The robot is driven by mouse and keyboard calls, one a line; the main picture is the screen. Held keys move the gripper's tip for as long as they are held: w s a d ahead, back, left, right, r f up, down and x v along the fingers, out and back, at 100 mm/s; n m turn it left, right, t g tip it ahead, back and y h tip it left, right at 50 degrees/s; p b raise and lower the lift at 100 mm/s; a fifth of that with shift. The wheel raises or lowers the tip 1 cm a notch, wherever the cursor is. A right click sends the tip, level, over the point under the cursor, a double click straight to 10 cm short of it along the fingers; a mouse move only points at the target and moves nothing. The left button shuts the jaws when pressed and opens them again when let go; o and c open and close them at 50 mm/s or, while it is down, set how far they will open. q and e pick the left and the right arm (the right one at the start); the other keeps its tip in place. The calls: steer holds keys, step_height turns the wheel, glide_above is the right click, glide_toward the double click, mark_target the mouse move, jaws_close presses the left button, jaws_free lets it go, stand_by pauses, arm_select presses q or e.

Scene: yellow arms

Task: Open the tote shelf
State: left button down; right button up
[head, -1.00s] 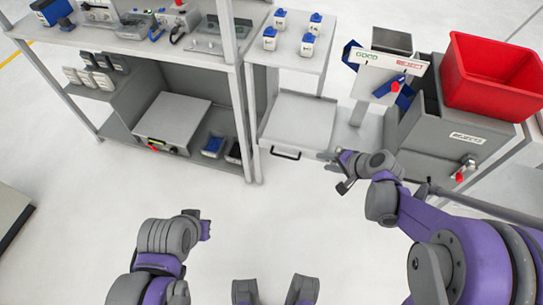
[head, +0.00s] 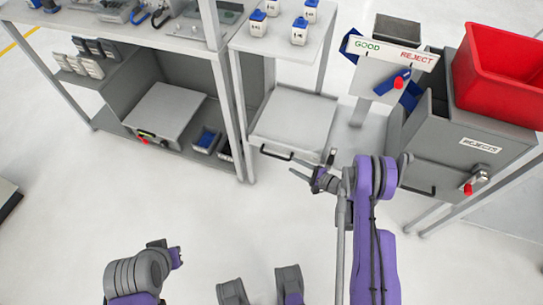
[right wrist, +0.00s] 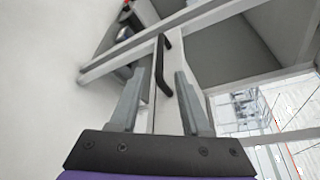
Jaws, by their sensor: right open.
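The tote shelf (head: 292,117) is a pale grey pull-out tray below the small table with the bottles, at the centre of the head view. Its black bar handle (head: 276,152) is on the front edge. The handle also shows in the right wrist view (right wrist: 162,66), just beyond the fingertips and roughly in line with the gap between them. My right gripper (head: 312,163) is open and empty, just right of the handle and apart from it. Of my left arm, only grey and purple links show at the lower left; its gripper is not visible.
A grey rejects cabinet (head: 450,150) with a red bin (head: 495,75) stands to the right, beside a GOOD/REJECT sign (head: 393,52). A workbench post (head: 226,100) stands close left of the shelf. The floor (head: 220,225) in front is clear.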

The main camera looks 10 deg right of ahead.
mark_target(280, 158)
steer(key=x, duration=1)
steer(key=shift+w+a, duration=0.15)
jaws_close()
stand_by(1.1)
